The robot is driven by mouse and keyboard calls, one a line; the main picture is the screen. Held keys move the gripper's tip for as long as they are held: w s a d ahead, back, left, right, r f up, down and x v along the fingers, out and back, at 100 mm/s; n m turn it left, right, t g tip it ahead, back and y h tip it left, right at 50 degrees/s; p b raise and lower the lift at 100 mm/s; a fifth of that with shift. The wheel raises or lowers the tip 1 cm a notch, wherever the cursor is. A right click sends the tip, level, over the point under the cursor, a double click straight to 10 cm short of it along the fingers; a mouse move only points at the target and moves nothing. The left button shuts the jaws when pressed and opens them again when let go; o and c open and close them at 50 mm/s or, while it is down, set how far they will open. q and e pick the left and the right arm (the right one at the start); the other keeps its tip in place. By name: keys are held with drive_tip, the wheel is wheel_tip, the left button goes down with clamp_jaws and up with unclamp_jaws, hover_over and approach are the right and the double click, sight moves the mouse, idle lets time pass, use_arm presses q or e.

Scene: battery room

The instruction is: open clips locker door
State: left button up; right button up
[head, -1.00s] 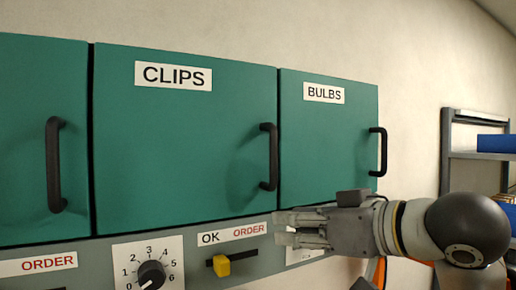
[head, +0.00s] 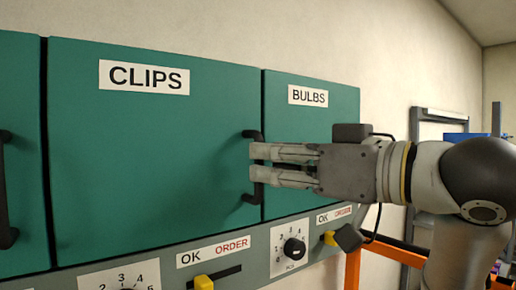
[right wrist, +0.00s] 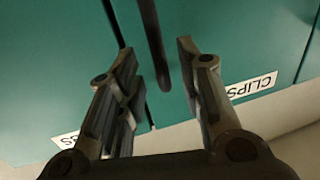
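The green CLIPS locker door (head: 145,150) fills the middle of the head view and looks shut, flush with its neighbours. Its black vertical handle (head: 258,193) is at the door's right edge, its middle hidden behind the fingers of my right gripper (head: 256,164). In the right wrist view, the gripper (right wrist: 155,58) is open and empty, with a finger on each side of the dark handle (right wrist: 153,40). I cannot tell whether either finger touches it. My left gripper is not in view.
The BULBS door (head: 310,120) is just right, behind my right gripper. A grey panel below carries a dial (head: 293,249) and yellow sliders (head: 203,282). Another green door (head: 20,130) is at the left. A shelf rack (head: 425,125) stands at the far right.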

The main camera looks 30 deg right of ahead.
sight(259, 192)
drive_tip(key=shift+p+x, duration=0.45)
drive_tip(key=shift+x, duration=1.35)
clamp_jaws()
